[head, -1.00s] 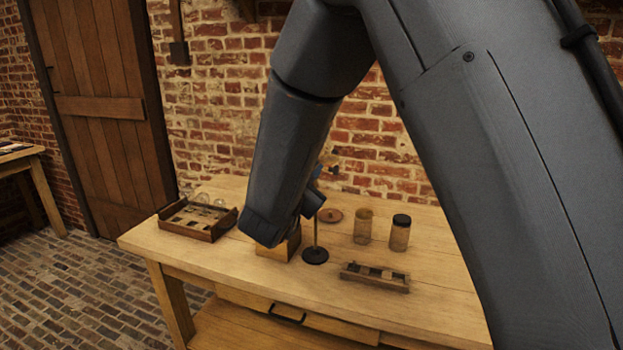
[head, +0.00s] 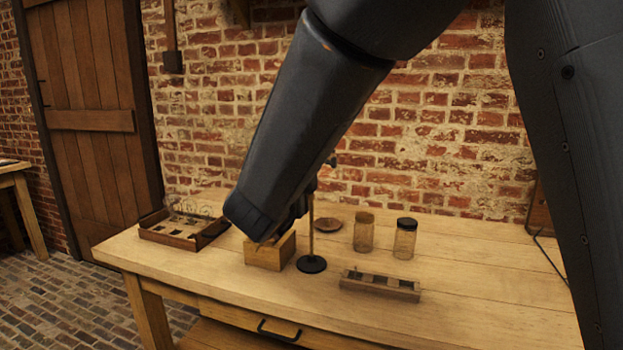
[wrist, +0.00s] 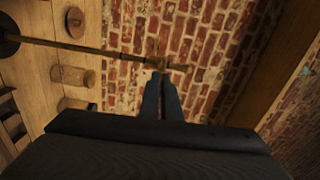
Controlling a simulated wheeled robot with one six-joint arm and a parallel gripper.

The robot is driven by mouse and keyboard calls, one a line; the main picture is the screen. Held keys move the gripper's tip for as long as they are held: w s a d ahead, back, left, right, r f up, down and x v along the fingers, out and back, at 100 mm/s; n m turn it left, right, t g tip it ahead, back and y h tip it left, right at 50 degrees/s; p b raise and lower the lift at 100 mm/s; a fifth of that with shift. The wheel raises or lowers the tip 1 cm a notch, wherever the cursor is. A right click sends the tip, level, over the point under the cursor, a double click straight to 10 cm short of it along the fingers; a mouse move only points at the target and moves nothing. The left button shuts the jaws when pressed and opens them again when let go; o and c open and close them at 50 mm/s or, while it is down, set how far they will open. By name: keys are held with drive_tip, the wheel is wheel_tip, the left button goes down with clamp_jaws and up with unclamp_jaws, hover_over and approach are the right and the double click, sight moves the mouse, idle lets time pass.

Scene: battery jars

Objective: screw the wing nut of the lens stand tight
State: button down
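The lens stand has a round black base (head: 311,264) and a thin upright brass rod (head: 311,225) on the bench. In the wrist view the rod (wrist: 90,47) runs sideways to a brass clamp (wrist: 172,66) at its upper end. My gripper (wrist: 160,78) has its two dark fingers close together, with their tips at the small brass wing nut (wrist: 158,70) on the clamp. The fingers look shut on the nut, though it is mostly covered. In the head view my arm hides the gripper and most of the stand's top.
A tray (head: 183,232) lies at the left. A brick wall is behind.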

drive_tip(key=shift+a+m+b, duration=0.15)
drive_tip(key=shift+m+b, duration=0.45)
drive_tip(key=shift+b, duration=0.1)
drive_tip(key=shift+r, duration=0.15)
drive_tip(key=c, duration=2)
unclamp_jaws()
drive_tip(key=v, duration=0.7)
drive_tip(key=shift+s+b, duration=0.4)
drive_tip(key=shift+a, duration=0.1)
